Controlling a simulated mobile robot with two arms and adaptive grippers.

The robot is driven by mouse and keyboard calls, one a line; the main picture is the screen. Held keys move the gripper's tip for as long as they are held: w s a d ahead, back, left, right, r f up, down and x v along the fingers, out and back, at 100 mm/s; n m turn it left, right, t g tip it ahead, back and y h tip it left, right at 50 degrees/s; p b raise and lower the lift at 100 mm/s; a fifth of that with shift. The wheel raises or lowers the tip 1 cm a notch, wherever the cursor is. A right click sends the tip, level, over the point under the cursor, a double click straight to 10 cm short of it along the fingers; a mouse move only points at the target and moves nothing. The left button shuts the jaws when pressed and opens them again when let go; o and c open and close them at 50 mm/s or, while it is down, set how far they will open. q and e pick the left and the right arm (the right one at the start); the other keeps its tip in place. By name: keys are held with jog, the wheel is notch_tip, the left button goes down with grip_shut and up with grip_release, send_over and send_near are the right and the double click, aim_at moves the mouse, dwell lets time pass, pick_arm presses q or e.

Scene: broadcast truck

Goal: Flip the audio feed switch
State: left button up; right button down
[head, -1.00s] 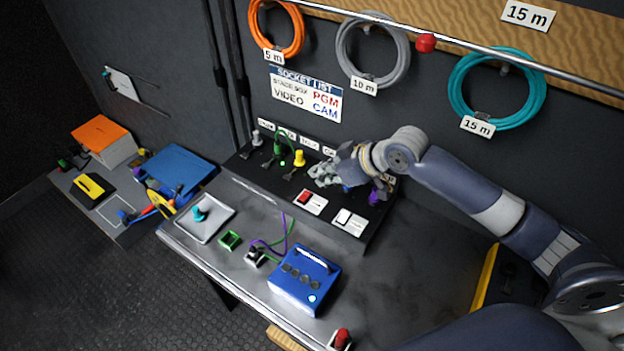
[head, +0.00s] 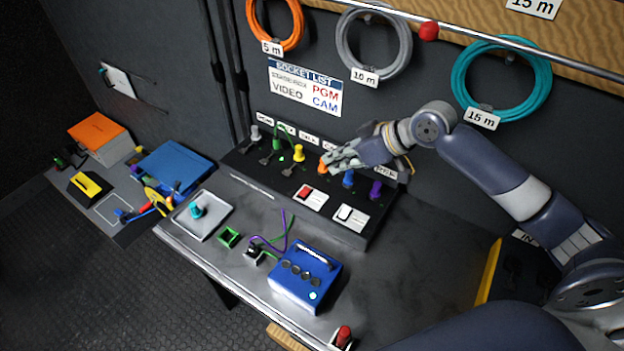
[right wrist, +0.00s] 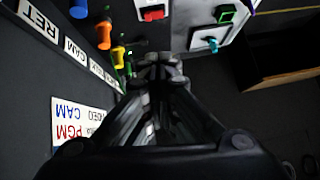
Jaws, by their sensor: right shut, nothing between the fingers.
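The sloped socket panel (head: 262,178) at the back of the bench carries two rocker switches on white plates. One has a red rocker (head: 305,193); the other has a pale rocker (head: 346,215). I cannot read which is the audio feed switch. My right gripper (head: 332,161) is shut and empty, above the panel's back row beside the orange plug (head: 323,168); I cannot tell if they touch. In the right wrist view the shut fingers (right wrist: 158,65) point toward the panel, and the red rocker (right wrist: 153,13) shows at the top. My left gripper is out of view.
Green, yellow, blue (head: 348,178) and purple (head: 375,190) plugs stand along the panel. A blue box (head: 305,277) with knobs and a tray (head: 205,220) with a teal knob stand on the bench. Cable coils hang behind. The bench's right part is mostly bare.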

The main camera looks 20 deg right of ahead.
jog(key=shift+w+d, duration=0.1)
jog(key=shift+w, duration=0.05)
jog(key=shift+r, duration=0.1)
jog(key=p, duration=0.3)
send_over(307, 193)
jog(key=f, duration=0.6)
jog(key=shift+w+d+f, duration=0.15)
jog(key=shift+d+f, duration=0.05)
jog(key=shift+f, duration=0.2)
notch_tip(307, 193, down, 3)
jog(key=shift+a+f+p, duration=0.15)
jog(key=shift+f+p, duration=0.05)
jog(key=shift+p, duration=0.15)
jog(key=shift+s+f, duration=0.25)
jog(key=shift+f, duration=0.15)
